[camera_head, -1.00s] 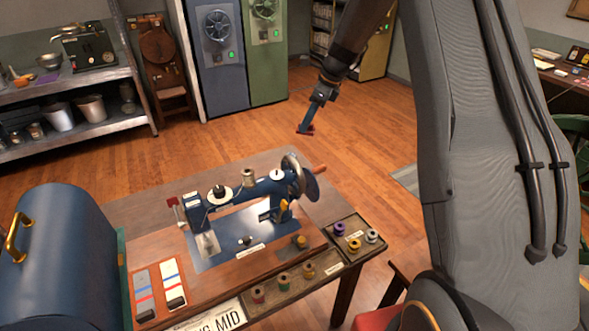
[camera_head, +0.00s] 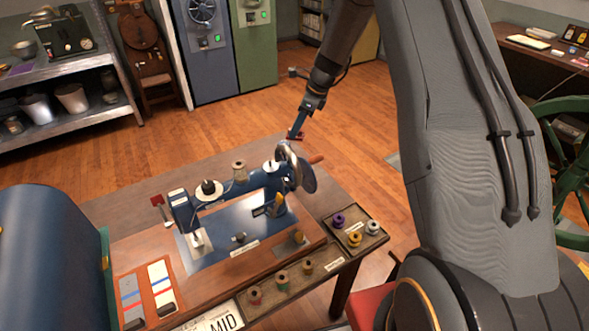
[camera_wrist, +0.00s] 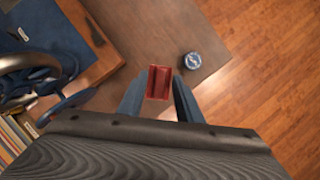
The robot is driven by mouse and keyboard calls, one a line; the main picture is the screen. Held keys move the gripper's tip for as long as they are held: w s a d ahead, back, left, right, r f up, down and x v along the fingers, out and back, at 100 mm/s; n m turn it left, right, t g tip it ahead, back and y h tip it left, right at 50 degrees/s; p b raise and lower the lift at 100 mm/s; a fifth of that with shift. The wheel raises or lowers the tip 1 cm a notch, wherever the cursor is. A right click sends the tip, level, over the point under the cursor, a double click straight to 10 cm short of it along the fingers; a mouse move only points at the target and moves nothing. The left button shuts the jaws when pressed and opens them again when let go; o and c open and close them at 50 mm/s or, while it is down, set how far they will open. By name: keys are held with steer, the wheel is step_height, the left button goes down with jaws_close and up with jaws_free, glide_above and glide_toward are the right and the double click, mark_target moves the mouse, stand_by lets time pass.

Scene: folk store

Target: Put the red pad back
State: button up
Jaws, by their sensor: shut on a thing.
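The red pad (camera_wrist: 158,82) is between the blue fingertips of my gripper (camera_wrist: 158,92) in the wrist view, held above the grey table top. In the head view my gripper (camera_head: 297,134) is just beyond the wheel end of the blue sewing machine (camera_head: 238,190), with a little red at its tip. The sewing machine stands on the wooden table (camera_head: 110,205). Its handwheel (camera_wrist: 35,80) is to the left of my gripper in the wrist view. A small red plate (camera_head: 160,206) is at the machine's left end.
A small round blue-and-white item (camera_wrist: 193,60) is on the table beside the pad. A tray with spools (camera_head: 365,242) is at the right front corner. A blue rounded case (camera_head: 45,260) is at the left. Open wooden floor lies beyond the table.

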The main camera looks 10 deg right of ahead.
step_height(320, 180, down, 13)
steer(key=p, duration=0.2)
steer(key=shift+f+p, duration=0.2)
steer(key=shift+p, duration=0.15)
steer(key=shift+f, duration=0.15)
steer(key=o, duration=0.9)
steer(key=shift+o, duration=0.6)
steer(key=shift+r, duration=0.25)
steer(key=b+v, duration=0.4)
steer(key=v, duration=0.8)
